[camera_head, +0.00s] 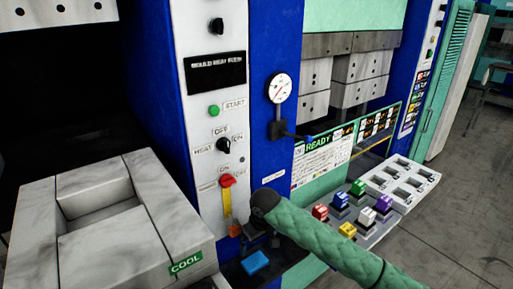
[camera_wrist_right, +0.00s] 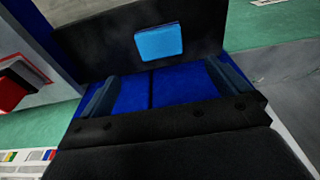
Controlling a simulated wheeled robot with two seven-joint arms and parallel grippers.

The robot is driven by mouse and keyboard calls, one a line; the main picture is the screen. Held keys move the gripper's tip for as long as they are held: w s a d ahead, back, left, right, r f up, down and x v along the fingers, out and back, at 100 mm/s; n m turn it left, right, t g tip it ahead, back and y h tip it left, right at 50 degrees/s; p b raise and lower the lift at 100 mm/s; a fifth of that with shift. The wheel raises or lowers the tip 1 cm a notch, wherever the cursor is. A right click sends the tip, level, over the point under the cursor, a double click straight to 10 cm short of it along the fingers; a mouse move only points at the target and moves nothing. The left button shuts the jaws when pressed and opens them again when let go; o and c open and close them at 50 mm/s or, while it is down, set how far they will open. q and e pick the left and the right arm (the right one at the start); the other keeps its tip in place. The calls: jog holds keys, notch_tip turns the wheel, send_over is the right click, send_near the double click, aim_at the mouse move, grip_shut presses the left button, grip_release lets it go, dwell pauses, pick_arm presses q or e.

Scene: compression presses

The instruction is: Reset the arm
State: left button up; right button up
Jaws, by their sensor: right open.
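My right arm, in a green quilted sleeve (camera_head: 325,240), comes in from the lower right of the head view. Its dark right gripper (camera_head: 257,240) hangs at the sleeve's end, low in front of the blue press. In the right wrist view the two fingers of the right gripper (camera_wrist_right: 160,74) stand apart, with nothing between them. Beyond the fingertips is a black plate with a light blue square (camera_wrist_right: 158,42), which also shows below the gripper in the head view. My left gripper is not in view.
A control panel (camera_head: 212,95) with a red-and-yellow lever (camera_head: 227,195) stands left of the gripper. A grey block labelled COOL (camera_head: 105,215) is at lower left. Coloured blocks (camera_head: 347,229) and a white slotted tray (camera_head: 402,181) lie close behind the sleeve. Open floor (camera_head: 465,165) is at right.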

jog(key=s+f+m+t+y, duration=0.1)
jog(key=s+f+y, duration=0.35)
jog(key=s, duration=0.95)
jog(key=s+d+f+m+t+h, duration=0.1)
jog(key=s+d+f+m+h, duration=0.15)
jog(key=s+d, duration=0.8)
jog(key=s+d+f+m+h, duration=0.2)
jog(key=s+d+h, duration=0.1)
jog(key=s+d, duration=0.75)
notch_tip(320, 180, down, 26)
jog(key=w+a+b, duration=0.1)
jog(key=w+a, duration=0.1)
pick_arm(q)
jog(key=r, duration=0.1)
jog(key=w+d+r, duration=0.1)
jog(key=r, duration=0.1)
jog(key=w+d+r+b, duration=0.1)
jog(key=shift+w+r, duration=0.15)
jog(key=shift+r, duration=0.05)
pick_arm(e)
jog(key=s+f, duration=0.4)
jog(key=f, duration=0.8)
jog(key=s+f+g, duration=0.1)
jog(key=s+f, duration=0.4)
jog(key=f, duration=0.7)
jog(key=shift+a+f+g, duration=0.2)
jog(key=shift+f+g, duration=0.1)
jog(key=shift+f, duration=0.05)
jog(key=shift+n, duration=0.25)
